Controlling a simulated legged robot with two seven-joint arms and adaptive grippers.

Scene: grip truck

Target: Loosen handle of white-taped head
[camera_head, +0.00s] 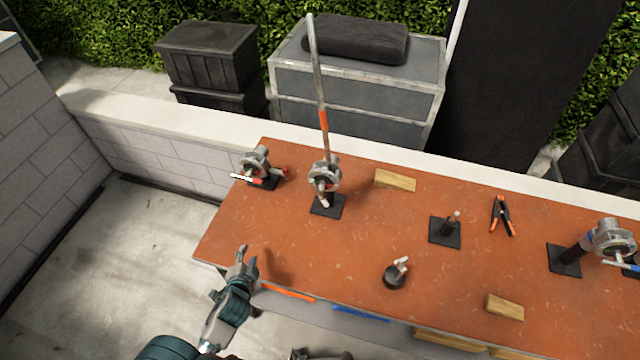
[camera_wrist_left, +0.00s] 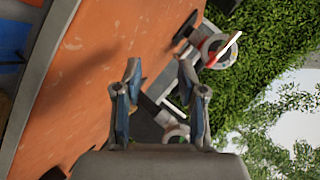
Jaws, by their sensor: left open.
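My left gripper (camera_head: 247,257) is open and empty at the table's front left edge; its two fingers also show apart in the left wrist view (camera_wrist_left: 160,78). A grey clamp head (camera_head: 256,162) on a black plate stands at the table's back left, with a white and red handle (camera_head: 241,178). It also shows in the left wrist view (camera_wrist_left: 214,50). A second grey head (camera_head: 323,176) to its right holds a long rod with orange tape (camera_head: 323,120). A third head (camera_head: 612,238) is at the far right. Which head carries white tape is unclear.
The orange-brown table (camera_head: 300,245) also bears wood blocks (camera_head: 395,180), an orange-tipped clamp (camera_head: 502,215), a post on a plate (camera_head: 446,230) and a dark round piece (camera_head: 394,276). The long rod rises high behind the second head. The table's front left is clear.

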